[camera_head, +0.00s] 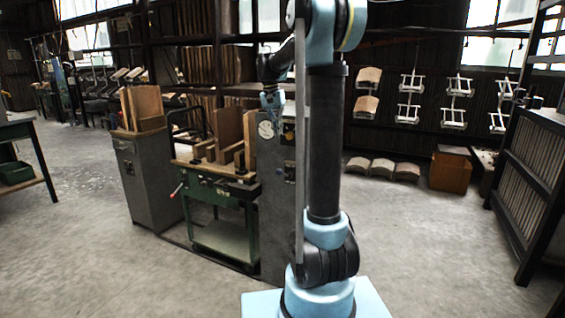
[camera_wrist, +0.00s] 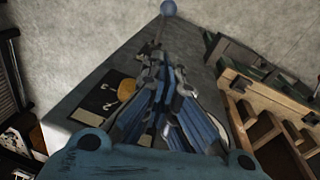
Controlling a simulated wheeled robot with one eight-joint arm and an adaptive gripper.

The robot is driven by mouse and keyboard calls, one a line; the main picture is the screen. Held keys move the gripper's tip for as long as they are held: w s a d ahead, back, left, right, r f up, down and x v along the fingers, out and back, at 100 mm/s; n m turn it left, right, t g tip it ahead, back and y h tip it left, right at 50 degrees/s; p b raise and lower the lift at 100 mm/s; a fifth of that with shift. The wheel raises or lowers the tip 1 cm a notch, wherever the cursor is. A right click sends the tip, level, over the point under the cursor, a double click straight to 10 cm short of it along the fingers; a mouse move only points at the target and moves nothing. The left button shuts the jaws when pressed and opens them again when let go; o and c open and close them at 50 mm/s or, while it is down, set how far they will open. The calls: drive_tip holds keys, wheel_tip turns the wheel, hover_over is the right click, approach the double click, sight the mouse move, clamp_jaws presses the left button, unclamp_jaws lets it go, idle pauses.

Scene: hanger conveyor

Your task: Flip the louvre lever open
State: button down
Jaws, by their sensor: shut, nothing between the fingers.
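My gripper (camera_wrist: 153,60) is shut and empty, just below the rod in the wrist view. Whether it touches the rod I cannot tell. In the head view my gripper (camera_head: 271,108) is small, at the cabinet's top; the lever cannot be made out there.
The cabinet face has a black plate (camera_wrist: 97,103) and a yellow round part (camera_wrist: 127,89). A green workbench (camera_head: 222,190) with wooden pieces adjoins it on the left. A grey cabinet (camera_head: 146,180) stands farther left. Chair frames (camera_head: 409,97) hang at the back right.

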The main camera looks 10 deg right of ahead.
drive_tip(key=shift+w, duration=0.25)
wheel_tip(320, 180, down, 13)
drive_tip(key=s, duration=0.2)
drive_tip(key=shift+s+d, duration=0.35)
drive_tip(key=shift+s, duration=0.05)
idle(0.3)
